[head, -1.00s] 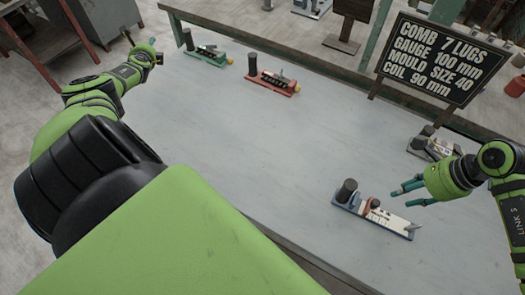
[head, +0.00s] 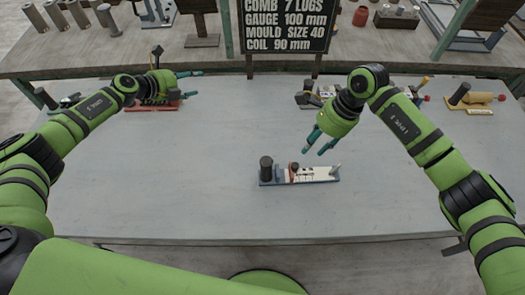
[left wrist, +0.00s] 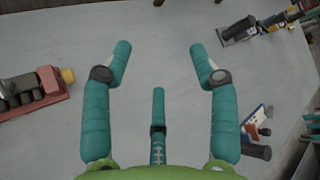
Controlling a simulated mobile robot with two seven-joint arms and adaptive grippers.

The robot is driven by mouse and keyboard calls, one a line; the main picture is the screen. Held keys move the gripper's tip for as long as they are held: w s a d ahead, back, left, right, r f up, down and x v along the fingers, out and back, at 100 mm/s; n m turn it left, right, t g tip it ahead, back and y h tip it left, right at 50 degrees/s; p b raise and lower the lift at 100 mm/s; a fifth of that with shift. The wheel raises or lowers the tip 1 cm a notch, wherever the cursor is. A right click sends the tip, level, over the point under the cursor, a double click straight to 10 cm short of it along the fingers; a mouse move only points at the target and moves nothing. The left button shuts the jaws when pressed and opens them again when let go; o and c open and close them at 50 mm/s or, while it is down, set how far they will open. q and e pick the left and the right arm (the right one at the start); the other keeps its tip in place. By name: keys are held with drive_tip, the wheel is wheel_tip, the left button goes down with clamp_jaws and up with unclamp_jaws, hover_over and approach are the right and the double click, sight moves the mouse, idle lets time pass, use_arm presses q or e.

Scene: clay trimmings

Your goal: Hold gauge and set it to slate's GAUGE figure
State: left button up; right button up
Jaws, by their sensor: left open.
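The slate (head: 287,25) at the table's back reads COMB 7 LUGS, GAUGE 100 mm, MOULD SIZE 40, COIL 90 mm. A blue-based device (head: 318,175) with a dark upright knob, a white marked strip and a reddish-brown slider lies mid-table, seemingly the gauge; its setting is too small to read. It also shows, partly, in the left wrist view (left wrist: 256,122). My right gripper (head: 317,148) is open and empty, just behind and above it. My left gripper (head: 192,84) is open and empty beside a red device (head: 152,107); its spread fingers fill the left wrist view (left wrist: 160,48).
A grey-and-dark device stands behind my right gripper (head: 306,98), and a yellow one (head: 470,100) at the back right. A green device (head: 68,102) is partly hidden by my left arm. A rear bench (head: 120,55) borders the table. The table's left middle is clear.

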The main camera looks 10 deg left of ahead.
use_arm(q)
drive_tip(key=s+d+r+m+g+h, duration=0.1)
drive_tip(key=d+m+g+h, duration=0.15)
drive_tip(key=d, duration=0.55)
drive_tip(key=s+d+r+m+g+h, duration=0.1)
drive_tip(key=d+r+m+g, duration=0.15)
drive_tip(key=d, duration=0.55)
drive_tip(key=m+g+y, duration=0.5)
drive_tip(key=m+g, duration=0.2)
drive_tip(key=m, duration=0.4)
hover_over(267, 162)
drive_tip(key=w+d, duration=0.2)
drive_tip(key=f+m+y, duration=0.1)
drive_tip(key=f, duration=0.1)
drive_tip(key=s+a+f+m+t+y, duration=0.1)
drive_tip(key=f+m, duration=0.1)
drive_tip(key=s+a+f+m+y, duration=0.1)
drive_tip(key=f+y, duration=0.1)
drive_tip(key=shift+m, duration=0.3)
drive_tip(key=shift+w+a+f+t, duration=0.1)
drive_tip(key=shift+f+t, duration=0.2)
drive_tip(key=shift+f, duration=3.55)
clamp_jaws()
